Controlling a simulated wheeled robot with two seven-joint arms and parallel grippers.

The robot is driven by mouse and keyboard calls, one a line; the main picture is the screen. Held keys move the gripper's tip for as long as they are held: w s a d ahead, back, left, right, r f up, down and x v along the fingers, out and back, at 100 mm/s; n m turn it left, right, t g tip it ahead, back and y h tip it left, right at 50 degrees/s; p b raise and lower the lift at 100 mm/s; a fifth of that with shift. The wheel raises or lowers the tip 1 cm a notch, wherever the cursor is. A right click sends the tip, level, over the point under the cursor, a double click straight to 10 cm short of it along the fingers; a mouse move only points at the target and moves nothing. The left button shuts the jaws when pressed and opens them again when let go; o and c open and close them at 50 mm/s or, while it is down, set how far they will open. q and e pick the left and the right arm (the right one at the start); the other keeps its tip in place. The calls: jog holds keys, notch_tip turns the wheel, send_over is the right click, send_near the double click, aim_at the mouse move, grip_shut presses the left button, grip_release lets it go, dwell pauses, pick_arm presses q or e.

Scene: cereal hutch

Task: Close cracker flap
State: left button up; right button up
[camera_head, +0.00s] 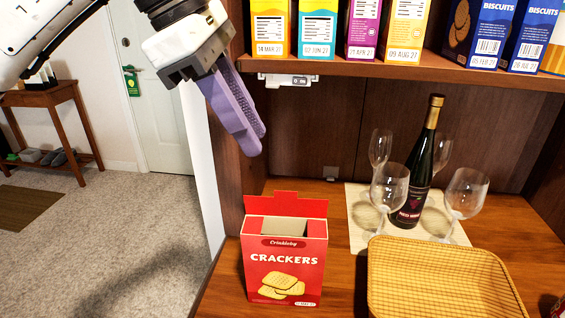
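A red cracker box (284,268) stands upright on the wooden counter, its printed front facing me. Its top is open. The red back flap (286,206) stands up behind the dark opening. My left gripper (250,145) comes in from the upper left, above and behind the box's left side, apart from it. Its purple fingers overlap in this view, so the gap between them cannot be judged. Nothing visible hangs from the fingertips. My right gripper is not in view.
A wine bottle (419,165) and several glasses (466,192) stand on a mat (459,236) at the right. A woven tray (440,282) lies in front of them. A shelf (400,70) with several boxes hangs above. Left of the counter is open floor.

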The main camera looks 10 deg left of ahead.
aim_at(284, 191)
pick_arm(q)
jog(key=x, duration=0.9)
jog(key=shift+s+d+f, duration=0.25)
jog(key=shift+d+f, duration=0.05)
jog(key=shift+f, duration=0.05)
grip_shut()
